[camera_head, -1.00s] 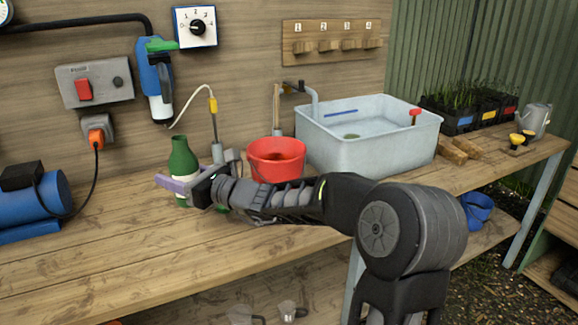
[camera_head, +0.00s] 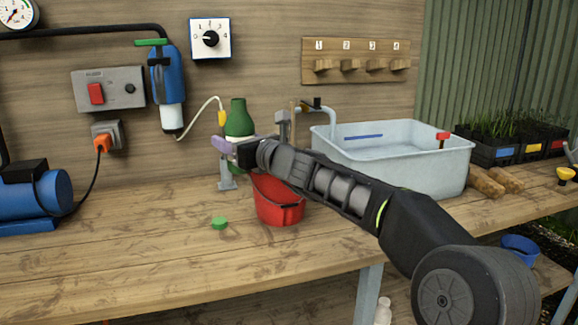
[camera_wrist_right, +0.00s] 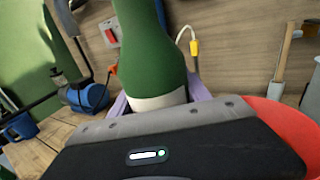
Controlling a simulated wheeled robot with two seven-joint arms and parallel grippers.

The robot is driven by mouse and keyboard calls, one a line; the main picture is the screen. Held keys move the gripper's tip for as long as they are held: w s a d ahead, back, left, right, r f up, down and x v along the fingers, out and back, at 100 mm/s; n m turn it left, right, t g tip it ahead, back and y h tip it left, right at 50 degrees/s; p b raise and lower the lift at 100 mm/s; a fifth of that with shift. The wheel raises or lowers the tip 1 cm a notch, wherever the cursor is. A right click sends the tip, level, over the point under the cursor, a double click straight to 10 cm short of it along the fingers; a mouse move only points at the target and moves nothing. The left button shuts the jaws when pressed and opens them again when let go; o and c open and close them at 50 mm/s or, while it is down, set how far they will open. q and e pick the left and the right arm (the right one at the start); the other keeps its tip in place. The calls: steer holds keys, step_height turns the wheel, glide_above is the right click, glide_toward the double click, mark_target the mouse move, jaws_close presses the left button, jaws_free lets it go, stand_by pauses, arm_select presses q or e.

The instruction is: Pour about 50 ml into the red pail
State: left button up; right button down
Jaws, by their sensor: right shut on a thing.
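A green bottle (camera_head: 239,118) with a pale band is held in my right gripper (camera_head: 228,146), lifted off the bench and roughly upright. The bottle (camera_wrist_right: 150,55) also fills the middle of the right wrist view, between the purple fingers. The red pail (camera_head: 277,208) stands on the bench just below and right of the gripper, partly hidden by my right arm. Its red rim (camera_wrist_right: 290,125) shows at the right of the wrist view. A small green cap (camera_head: 220,222) lies on the bench left of the pail. My left gripper is not in view.
A pale sink basin (camera_head: 395,165) with a tap stands right of the pail. A blue motor-like unit (camera_head: 35,195) is at the far left. A blue bowl (camera_head: 520,248) shows lower right. The front left of the bench (camera_head: 120,260) is clear.

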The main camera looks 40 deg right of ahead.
steer(key=shift+d+f+h, duration=0.25)
steer(key=shift+d+h, duration=0.05)
steer(key=shift+d, duration=0.1)
steer(key=shift+f, duration=0.1)
